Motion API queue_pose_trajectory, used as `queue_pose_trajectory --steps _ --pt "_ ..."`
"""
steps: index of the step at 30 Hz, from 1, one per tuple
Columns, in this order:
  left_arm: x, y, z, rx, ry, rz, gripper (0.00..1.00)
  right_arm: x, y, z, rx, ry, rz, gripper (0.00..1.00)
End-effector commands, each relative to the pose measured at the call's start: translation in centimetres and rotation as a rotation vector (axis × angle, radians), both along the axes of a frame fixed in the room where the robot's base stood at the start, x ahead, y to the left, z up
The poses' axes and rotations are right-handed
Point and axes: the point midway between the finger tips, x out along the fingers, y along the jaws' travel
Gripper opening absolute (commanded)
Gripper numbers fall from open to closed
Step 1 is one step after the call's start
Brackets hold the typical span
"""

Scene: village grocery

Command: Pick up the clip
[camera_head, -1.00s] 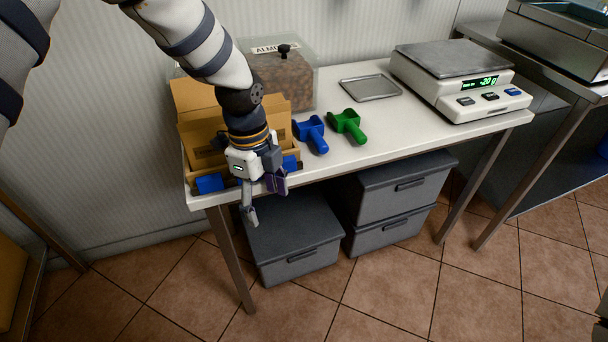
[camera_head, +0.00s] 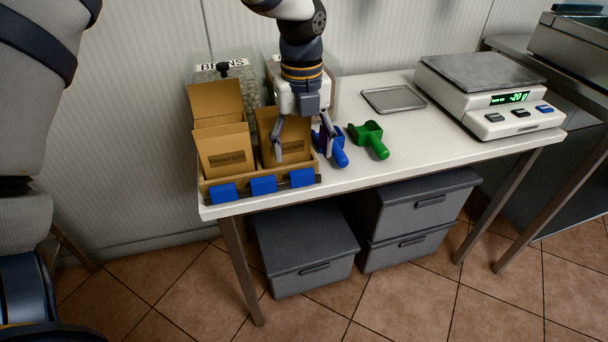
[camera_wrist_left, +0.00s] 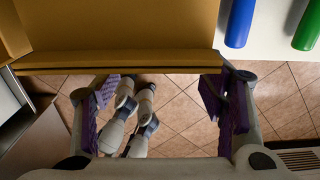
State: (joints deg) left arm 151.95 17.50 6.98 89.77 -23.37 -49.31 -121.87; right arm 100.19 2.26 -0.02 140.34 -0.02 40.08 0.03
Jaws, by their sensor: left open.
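The task's clip may be one of three blue clips, left (camera_head: 223,193), middle (camera_head: 263,185) and right (camera_head: 302,178), in a row along the front of a wooden tray (camera_head: 204,187). My left gripper (camera_head: 304,143) is above the tray's right end, behind the right clip in the picture. Its fingers are apart and empty. One finger overlaps the right paper bag and the other is by the blue scoop. In the left wrist view the purple finger pads (camera_wrist_left: 152,103) are spread before a brown bag edge (camera_wrist_left: 120,62); no clip shows there. My right gripper is out of view.
Brown paper bags (camera_head: 226,155) stand in the tray. A blue scoop (camera_head: 338,153) and a green scoop (camera_head: 370,139) lie to its right. A metal tray (camera_head: 393,98) and a scale (camera_head: 490,95) are farther right. Clear bins stand behind. Table front (camera_head: 420,150) is bare.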

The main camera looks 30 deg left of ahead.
Motion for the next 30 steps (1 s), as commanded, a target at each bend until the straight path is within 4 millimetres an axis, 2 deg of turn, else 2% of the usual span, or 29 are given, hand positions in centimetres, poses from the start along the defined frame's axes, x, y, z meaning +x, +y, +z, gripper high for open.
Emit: queue_pose_trajectory --steps 7,15,20,30 --pt "-0.5 -0.2 -4.5 0.000 0.003 0.001 0.65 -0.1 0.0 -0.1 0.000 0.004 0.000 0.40" --pt "-0.4 -0.2 -5.0 -0.001 -0.002 0.001 0.65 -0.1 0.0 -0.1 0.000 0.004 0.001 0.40" --pt "-0.4 -0.2 -5.0 -0.001 -0.002 0.001 0.30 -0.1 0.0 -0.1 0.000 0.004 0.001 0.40" --pt "-0.4 -0.2 -4.9 -0.001 -0.002 0.001 0.29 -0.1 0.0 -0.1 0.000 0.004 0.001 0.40"
